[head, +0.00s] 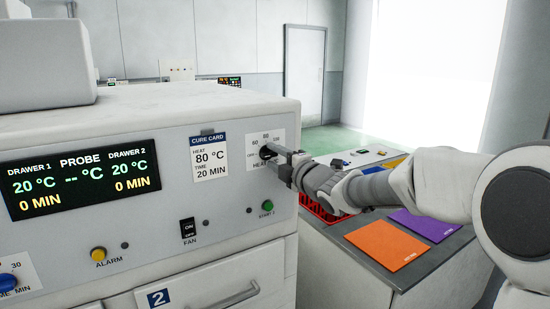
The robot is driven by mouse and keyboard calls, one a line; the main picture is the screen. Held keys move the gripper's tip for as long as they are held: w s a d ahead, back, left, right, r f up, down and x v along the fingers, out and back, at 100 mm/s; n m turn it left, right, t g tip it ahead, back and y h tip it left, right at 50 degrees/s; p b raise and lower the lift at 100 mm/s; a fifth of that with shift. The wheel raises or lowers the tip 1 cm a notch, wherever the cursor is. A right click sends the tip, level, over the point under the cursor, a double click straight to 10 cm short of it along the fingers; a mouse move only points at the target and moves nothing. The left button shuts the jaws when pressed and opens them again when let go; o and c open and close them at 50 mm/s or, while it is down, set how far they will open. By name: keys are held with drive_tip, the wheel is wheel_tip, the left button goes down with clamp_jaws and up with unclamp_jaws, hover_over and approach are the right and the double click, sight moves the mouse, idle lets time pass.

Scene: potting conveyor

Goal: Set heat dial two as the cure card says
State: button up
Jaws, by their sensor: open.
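The cure card (210,157) on the oven's front panel reads heat 80 °C, time 20 min. To its right is the heat dial (265,153), a dark knob on a white plate; marks for OFF, 60 and 80 show around it, and the label below is partly covered. My gripper (273,156) comes in from the right with its open fingers at the dial. They hide part of the knob, so I cannot tell its pointer setting or whether they touch it. The display (82,178) shows 20 °C and 0 MIN for both drawers, and the probe shows dashes.
Below are a fan switch (188,229), a green start button (267,206), a yellow alarm button (98,254) and drawer 2 (215,290). On the right, a grey counter holds an orange mat (387,245), a purple mat (424,224) and a red tray (312,207).

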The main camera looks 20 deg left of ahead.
drive_tip(key=shift+c, duration=0.3)
clamp_jaws()
drive_tip(key=shift+m, duration=0.4)
drive_tip(key=m, duration=0.4)
drive_tip(key=m+p, duration=0.1)
drive_tip(key=m, duration=0.3)
drive_tip(key=shift+m, duration=0.3)
drive_tip(key=m+p, duration=0.2)
drive_tip(key=m, duration=0.3)
drive_tip(key=shift+m+p, duration=0.75)
drive_tip(key=shift+m, duration=0.95)
